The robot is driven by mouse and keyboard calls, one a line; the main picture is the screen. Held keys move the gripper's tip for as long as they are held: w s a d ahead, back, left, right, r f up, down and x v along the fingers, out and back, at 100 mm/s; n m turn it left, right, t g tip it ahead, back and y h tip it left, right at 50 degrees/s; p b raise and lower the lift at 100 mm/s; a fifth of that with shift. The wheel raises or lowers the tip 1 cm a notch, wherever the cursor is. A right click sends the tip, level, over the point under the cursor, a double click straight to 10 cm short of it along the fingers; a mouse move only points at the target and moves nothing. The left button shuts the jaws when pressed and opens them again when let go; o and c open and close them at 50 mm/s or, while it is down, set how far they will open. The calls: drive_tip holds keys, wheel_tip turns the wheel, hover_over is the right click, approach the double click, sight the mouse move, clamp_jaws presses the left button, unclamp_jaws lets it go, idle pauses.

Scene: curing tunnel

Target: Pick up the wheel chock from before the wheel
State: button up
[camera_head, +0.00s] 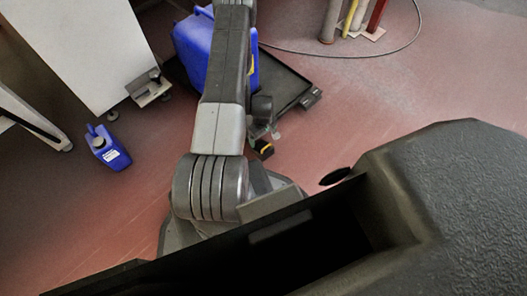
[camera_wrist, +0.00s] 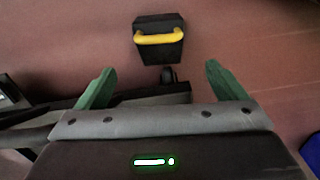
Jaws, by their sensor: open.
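The wheel chock (camera_wrist: 158,52) is a black block with a yellow handle across it, lying on the red floor. In the wrist view it sits at the top middle, beyond my gripper (camera_wrist: 158,80). My gripper's two green fingers are spread wide with nothing between them; the chock lies past their tips, between their lines. A small dark wheel (camera_wrist: 168,76) shows just below the chock. In the head view the chock (camera_head: 263,149) is small, right of my arm and partly hidden.
A black wheeled platform (camera_head: 290,85) carries a blue container (camera_head: 192,45) behind my arm. A small blue jug (camera_head: 107,148) stands on the floor at left, near a white cabinet (camera_head: 85,45). Pipes (camera_head: 350,20) and a cable (camera_head: 400,45) are at the back right. Floor right of the chock is clear.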

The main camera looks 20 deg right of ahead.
sight(262, 147)
wheel_tip(262, 147, down, 3)
drive_tip(key=shift+f+b, duration=0.2)
drive_tip(key=shift+b, duration=0.15)
drive_tip(key=f+b, duration=0.1)
drive_tip(key=f, duration=0.2)
drive_tip(key=f+b, duration=0.1)
drive_tip(key=f, duration=0.1)
drive_tip(key=shift+s+d+f+b, duration=0.1)
drive_tip(key=shift+s+f+b, duration=0.05)
drive_tip(key=shift+s+b, duration=0.2)
drive_tip(key=c, duration=1.3)
